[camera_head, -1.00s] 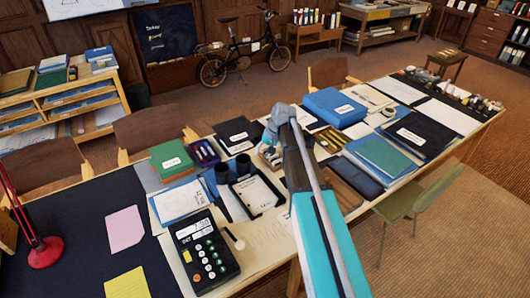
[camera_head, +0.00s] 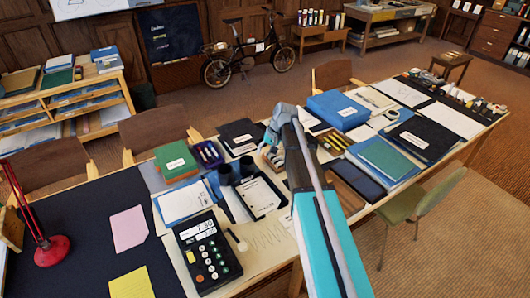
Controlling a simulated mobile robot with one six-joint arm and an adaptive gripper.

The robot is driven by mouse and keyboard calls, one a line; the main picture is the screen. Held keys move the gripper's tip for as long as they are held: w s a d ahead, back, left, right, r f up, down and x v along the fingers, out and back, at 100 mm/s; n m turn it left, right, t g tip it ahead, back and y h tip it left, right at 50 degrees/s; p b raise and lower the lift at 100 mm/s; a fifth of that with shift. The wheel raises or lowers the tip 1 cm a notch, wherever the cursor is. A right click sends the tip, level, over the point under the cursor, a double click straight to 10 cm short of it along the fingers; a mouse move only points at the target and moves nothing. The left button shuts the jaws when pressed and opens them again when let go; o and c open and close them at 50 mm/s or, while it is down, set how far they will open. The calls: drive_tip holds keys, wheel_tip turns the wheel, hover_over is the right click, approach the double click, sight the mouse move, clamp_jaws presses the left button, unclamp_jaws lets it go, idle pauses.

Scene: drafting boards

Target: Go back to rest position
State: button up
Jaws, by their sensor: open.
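My arm, teal and grey, reaches up from the lower right over the long table (camera_head: 270,238). Its end, my gripper (camera_head: 270,140), is small and partly hidden by my wrist. It points down over the middle of the table, above a small tray of items (camera_head: 273,157). My gripper is open, and I see nothing held in it.
A black calculator (camera_head: 207,252), a clipboard (camera_head: 258,196), a green box (camera_head: 176,162) and a blue box (camera_head: 337,110) crowd the table. A red lamp (camera_head: 50,250) stands at left. Chairs (camera_head: 152,130) line the far side; a green chair (camera_head: 425,205) stands at right.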

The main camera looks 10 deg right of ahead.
idle(0.4)
drive_tip(key=s+a+f+n+h+b, duration=0.1)
drive_tip(key=s+f+h, duration=0.1)
drive_tip(key=s, duration=0.9)
drive_tip(key=s+f+n+g+h+b, duration=0.1)
drive_tip(key=s+f+h+b, duration=0.1)
drive_tip(key=s, duration=1)
drive_tip(key=shift+a+f+n, duration=0.3)
drive_tip(key=shift+a+n, duration=0.05)
drive_tip(key=shift+n, duration=0.05)
